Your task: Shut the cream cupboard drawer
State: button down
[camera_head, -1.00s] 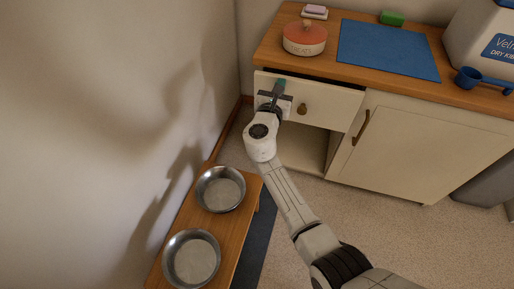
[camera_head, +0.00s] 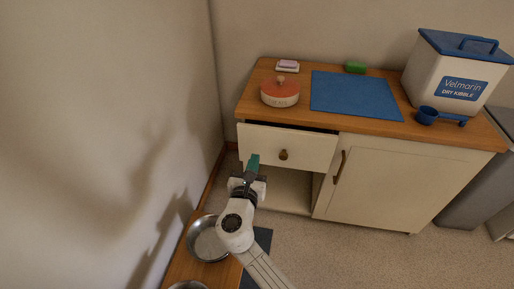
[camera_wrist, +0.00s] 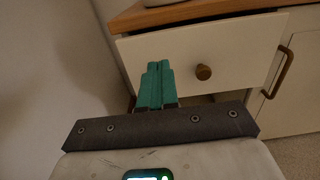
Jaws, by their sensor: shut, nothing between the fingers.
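The cream cupboard drawer (camera_head: 310,150) sits under the left part of the wooden top and stands a little way out, with a dark gap above its front. Its round brown knob (camera_head: 283,155) is near the middle of the front. The wrist view also shows the drawer front (camera_wrist: 232,50) and the knob (camera_wrist: 204,72). My gripper (camera_head: 253,161) has teal fingers, shut and empty, in front of the drawer's lower left part. In the wrist view the gripper (camera_wrist: 158,68) points at the drawer front, left of the knob. I cannot tell whether it touches.
The cupboard door (camera_head: 385,185) with a bar handle is right of the drawer, beside an open space below it. A red-lidded pot (camera_head: 280,95), a blue mat (camera_head: 355,96) and a kibble bin (camera_head: 452,75) stand on top. Metal bowls (camera_head: 207,240) sit on a low bench; a wall is at left.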

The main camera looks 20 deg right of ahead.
aim_at(283, 157)
jog(key=c, duration=1.9)
grip_release()
jog(key=shift+v, duration=1.05)
jog(key=o, duration=0.8)
jog(key=s+d+f+b, duration=0.3)
jog(key=d+f+b, duration=0.1)
jog(key=d+f, duration=0.2)
jog(key=shift+s+f+b, duration=0.35)
jog(key=shift+f+b, duration=0.05)
jog(key=shift+f, duration=0.35)
jog(key=shift+o, duration=0.7)
jog(key=shift+d+f, duration=0.1)
jog(key=shift+d, duration=0.2)
jog(key=shift+o, duration=0.8)
jog(key=shift+w+d, duration=0.2)
jog(key=shift+w, duration=0.1)
jog(key=b+x, duration=0.3)
jog(key=x, duration=0.5)
jog(key=shift+d, duration=0.1)
jog(key=shift+x, duration=0.9)
grip_shut()
